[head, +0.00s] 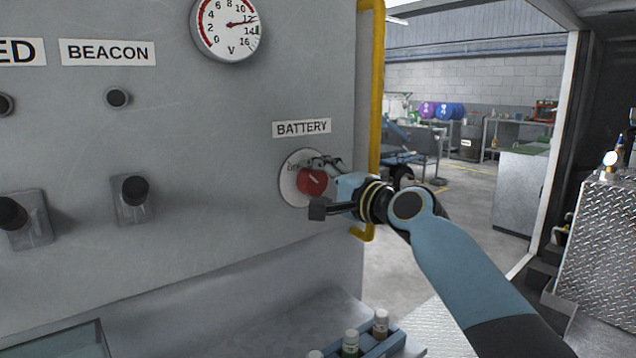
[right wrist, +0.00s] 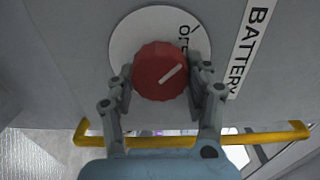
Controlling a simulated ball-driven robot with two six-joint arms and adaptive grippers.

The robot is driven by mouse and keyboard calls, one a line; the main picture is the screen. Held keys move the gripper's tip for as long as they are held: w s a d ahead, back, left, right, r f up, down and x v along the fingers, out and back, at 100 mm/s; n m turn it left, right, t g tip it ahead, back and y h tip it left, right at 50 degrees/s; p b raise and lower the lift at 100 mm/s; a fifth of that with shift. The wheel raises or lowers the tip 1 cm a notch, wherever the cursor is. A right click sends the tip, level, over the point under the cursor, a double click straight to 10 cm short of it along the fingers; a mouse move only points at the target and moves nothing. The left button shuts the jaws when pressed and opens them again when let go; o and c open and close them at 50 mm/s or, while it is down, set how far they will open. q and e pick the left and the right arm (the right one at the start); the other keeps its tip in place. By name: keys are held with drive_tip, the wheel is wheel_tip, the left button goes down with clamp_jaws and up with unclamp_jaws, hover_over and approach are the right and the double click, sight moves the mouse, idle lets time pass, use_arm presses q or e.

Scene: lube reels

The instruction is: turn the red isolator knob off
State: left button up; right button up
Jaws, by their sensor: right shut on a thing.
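The red isolator knob (head: 312,182) sits on a round white plate (head: 289,190) under the BATTERY label (head: 301,128) on the grey panel. In the right wrist view the knob (right wrist: 158,72) carries a white pointer line slanting towards the upper right. Lettering on the plate, apparently OFF (right wrist: 184,42), is partly hidden by the knob. My right gripper (head: 322,183) is shut on the knob; in the right wrist view its fingers (right wrist: 160,85) sit on either side of it. My left gripper is not in view.
A yellow rail (head: 377,80) runs down the panel's right edge, close to my right gripper. A voltmeter (head: 226,26), a BEACON label (head: 108,52) and black knobs (head: 135,190) are on the panel. A blue tray (head: 390,343) with bottles stands below.

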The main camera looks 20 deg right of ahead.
drive_tip(key=shift+f, duration=0.1)
drive_tip(key=o, duration=1.2)
drive_tip(key=shift+c, duration=0.2)
drive_tip(key=v, duration=1.2)
